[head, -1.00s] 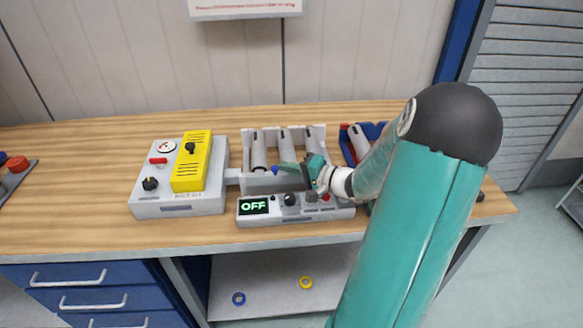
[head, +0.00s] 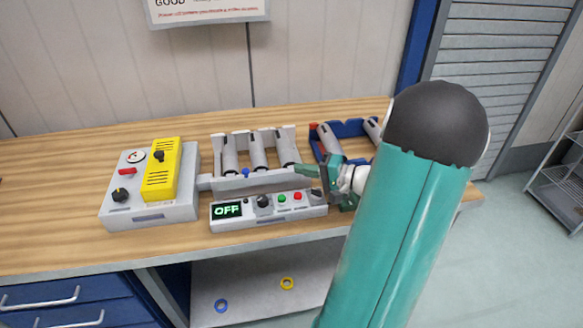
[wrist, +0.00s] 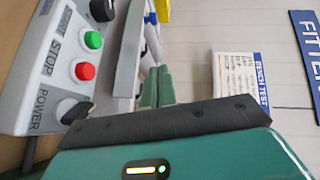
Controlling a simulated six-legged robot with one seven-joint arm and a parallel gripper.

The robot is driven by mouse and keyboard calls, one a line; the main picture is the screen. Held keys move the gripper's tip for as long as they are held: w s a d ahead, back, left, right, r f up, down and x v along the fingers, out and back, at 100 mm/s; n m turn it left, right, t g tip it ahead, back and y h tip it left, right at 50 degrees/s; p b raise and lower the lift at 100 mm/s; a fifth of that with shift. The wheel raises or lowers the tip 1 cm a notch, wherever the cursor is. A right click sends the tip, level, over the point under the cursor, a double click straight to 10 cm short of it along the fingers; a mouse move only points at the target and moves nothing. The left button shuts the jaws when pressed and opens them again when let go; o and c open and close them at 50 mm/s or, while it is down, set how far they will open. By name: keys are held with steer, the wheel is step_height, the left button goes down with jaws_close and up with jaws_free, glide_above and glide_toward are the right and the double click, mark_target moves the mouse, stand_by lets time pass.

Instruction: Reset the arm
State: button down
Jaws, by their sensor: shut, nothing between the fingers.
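My teal arm reaches over the bench from the right in the head view. My gripper (head: 312,172) is above the right end of the control panel (head: 268,210), in front of the rack. It is empty, and its fingers look shut in the wrist view (wrist: 157,88). The panel's display reads OFF. Its green button (wrist: 86,71), red button and black power knob (wrist: 72,110) show close to the gripper in the wrist view. I cannot tell whether the gripper touches the panel.
A grey rack (head: 230,183) holds grey cylinders behind the panel. A blue holder (head: 350,128) with more cylinders stands to its right. A grey box with a yellow block (head: 160,170) is at left. Bare wood (head: 50,220) lies further left. A wall sign (head: 205,10) hangs behind.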

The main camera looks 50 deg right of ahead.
steer(key=shift+s+d, duration=0.1)
steer(key=shift+s, duration=0.15)
steer(key=shift+r, duration=0.1)
stand_by(0.3)
steer(key=a+r+n+g+y, duration=0.25)
steer(key=a+n+g, duration=0.6)
steer(key=a, duration=1.55)
steer(key=s+a+r+n+g+h, duration=0.1)
steer(key=s+a+r+n+h, duration=0.3)
steer(key=s+a+r+h, duration=0.3)
steer(key=s+a+h, duration=0.1)
steer(key=a, duration=0.2)
steer(key=shift+s+r, duration=0.15)
